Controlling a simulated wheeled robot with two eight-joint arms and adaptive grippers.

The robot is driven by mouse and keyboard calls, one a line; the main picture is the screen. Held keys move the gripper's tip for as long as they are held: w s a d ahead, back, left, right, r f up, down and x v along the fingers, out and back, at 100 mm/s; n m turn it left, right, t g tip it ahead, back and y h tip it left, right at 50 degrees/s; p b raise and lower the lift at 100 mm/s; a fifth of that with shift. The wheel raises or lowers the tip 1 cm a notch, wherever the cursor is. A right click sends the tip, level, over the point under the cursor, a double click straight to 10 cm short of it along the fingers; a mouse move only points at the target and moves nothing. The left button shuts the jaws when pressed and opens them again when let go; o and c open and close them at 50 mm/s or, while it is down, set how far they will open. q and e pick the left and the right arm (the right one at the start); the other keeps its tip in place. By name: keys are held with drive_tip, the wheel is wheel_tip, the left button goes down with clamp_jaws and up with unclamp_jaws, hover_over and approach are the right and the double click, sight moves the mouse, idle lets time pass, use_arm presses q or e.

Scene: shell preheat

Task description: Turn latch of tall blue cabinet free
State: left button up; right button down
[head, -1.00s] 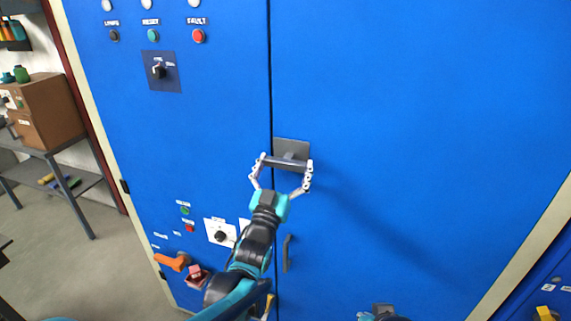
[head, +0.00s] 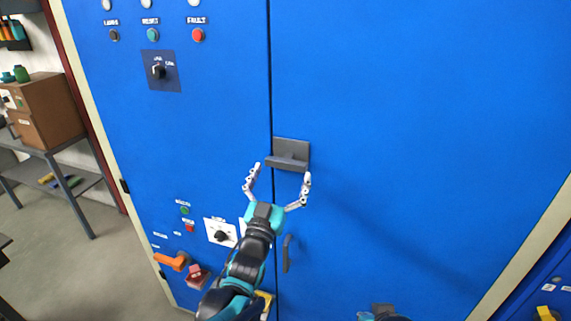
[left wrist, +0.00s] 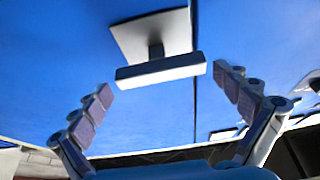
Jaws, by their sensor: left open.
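The tall blue cabinet (head: 420,110) fills most of the head view. Its latch (head: 288,161) is a dark grey bar on a square grey plate (head: 292,146), beside the dark door seam. The bar lies roughly level in the picture. My left gripper (head: 281,175) is open just below the latch, with its fingers apart and empty. In the left wrist view the latch bar (left wrist: 160,71) stands off its plate, ahead of the two spread fingertips (left wrist: 163,82), with a gap visible.
A dark vertical handle (head: 286,253) is below the latch. An orange rotary handle (head: 173,261), a red block (head: 198,277) and a white-plated knob (head: 220,235) are on the lower left. A shelf table (head: 60,150) stands farther left.

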use_arm(q)
drive_tip(key=v, duration=0.9)
drive_tip(key=shift+w, duration=0.1)
drive_tip(key=s+a+f+n+g+y+b, duration=0.2)
drive_tip(key=a+f+n+g+y+b, duration=0.3)
drive_tip(key=a+f, duration=0.55)
drive_tip(key=s+a+f+g+y, duration=0.1)
drive_tip(key=s+a+f+g, duration=0.1)
drive_tip(key=s+f+g, duration=0.2)
drive_tip(key=s+a+f+m+g+y+b, duration=0.1)
drive_tip(key=s+f+g, duration=0.4)
drive_tip(key=s+f, duration=0.4)
drive_tip(key=s, duration=0.3)
drive_tip(key=shift+a+f, duration=0.4)
